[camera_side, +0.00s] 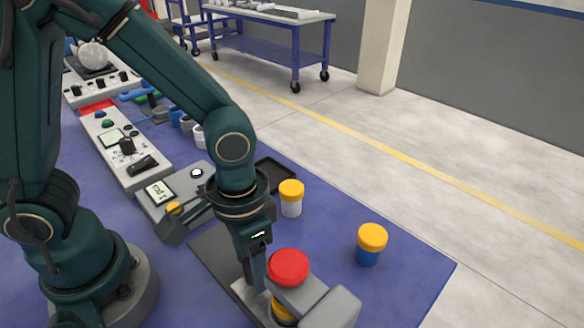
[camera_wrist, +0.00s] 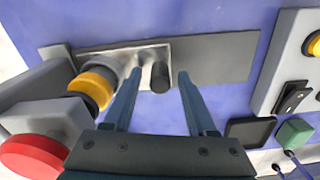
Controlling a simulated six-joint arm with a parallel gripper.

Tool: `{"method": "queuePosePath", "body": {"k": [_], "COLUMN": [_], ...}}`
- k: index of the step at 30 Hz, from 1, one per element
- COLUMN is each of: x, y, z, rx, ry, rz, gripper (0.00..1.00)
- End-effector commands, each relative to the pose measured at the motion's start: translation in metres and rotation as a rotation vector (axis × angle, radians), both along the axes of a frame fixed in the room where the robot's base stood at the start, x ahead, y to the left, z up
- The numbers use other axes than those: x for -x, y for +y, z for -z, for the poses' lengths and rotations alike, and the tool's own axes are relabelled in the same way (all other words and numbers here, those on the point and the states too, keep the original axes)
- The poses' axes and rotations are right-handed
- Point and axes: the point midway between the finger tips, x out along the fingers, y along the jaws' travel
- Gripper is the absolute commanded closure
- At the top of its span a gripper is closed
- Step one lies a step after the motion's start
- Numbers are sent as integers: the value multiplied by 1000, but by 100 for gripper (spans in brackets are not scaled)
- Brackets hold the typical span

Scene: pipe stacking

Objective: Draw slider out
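The slider shows in the wrist view as a light metal plate (camera_wrist: 122,57) with a short dark upright handle (camera_wrist: 160,77). It sits on a long grey rail (camera_wrist: 215,57) at the foot of a grey block (camera_wrist: 45,115). My gripper (camera_wrist: 160,74) is open, its two fingers on either side of the handle with a gap at each side. In the side view my gripper (camera_side: 257,282) points down beside the red button (camera_side: 289,266), and its fingers hide the handle.
The red button tops the grey block, with a yellow ring (camera_wrist: 94,84) beside it. Two yellow-lidded jars (camera_side: 291,198) (camera_side: 371,244) stand on the blue mat. A black tray (camera_side: 275,174) and control boxes (camera_side: 124,150) lie behind. The mat's right side is mostly clear.

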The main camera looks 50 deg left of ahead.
Motion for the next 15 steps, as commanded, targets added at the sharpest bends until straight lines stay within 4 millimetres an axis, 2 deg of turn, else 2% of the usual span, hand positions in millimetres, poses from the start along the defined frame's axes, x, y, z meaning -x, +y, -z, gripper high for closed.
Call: {"method": "queuePosePath", "body": {"k": [1,3,4,15], "x": [0,0,0,0], "y": [0,0,0,0], "z": [0,0,0,0], "rx": [0,0,0,0], "ry": [0,0,0,0], "rz": [0,0,0,0], "gripper": [64,90,100,100]}}
